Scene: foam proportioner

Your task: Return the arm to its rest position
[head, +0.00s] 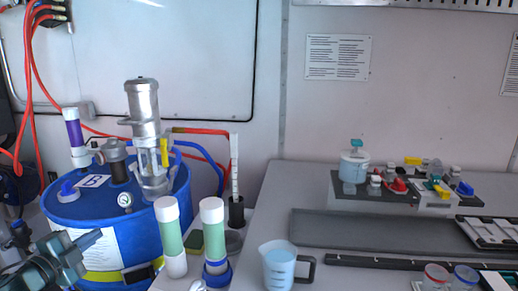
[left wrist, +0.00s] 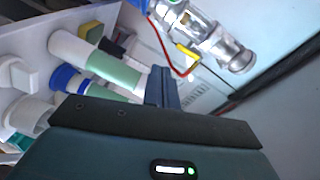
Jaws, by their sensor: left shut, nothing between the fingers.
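My left gripper (head: 92,239) is at the lower left of the head view, in front of the blue drum (head: 130,225). Its fingers are shut with nothing between them. In the left wrist view the closed fingertips (left wrist: 162,80) point up past the green-and-white cylinders (left wrist: 108,72). No contact with any object shows. My right gripper is in neither view.
The blue drum carries a metal-and-glass proportioner (head: 146,130), a gauge and hoses. Two green-and-white cylinders (head: 213,230) and a measuring jug (head: 278,265) stand at the bench front. A grey tray (head: 380,232) and a valve block (head: 433,205) lie right.

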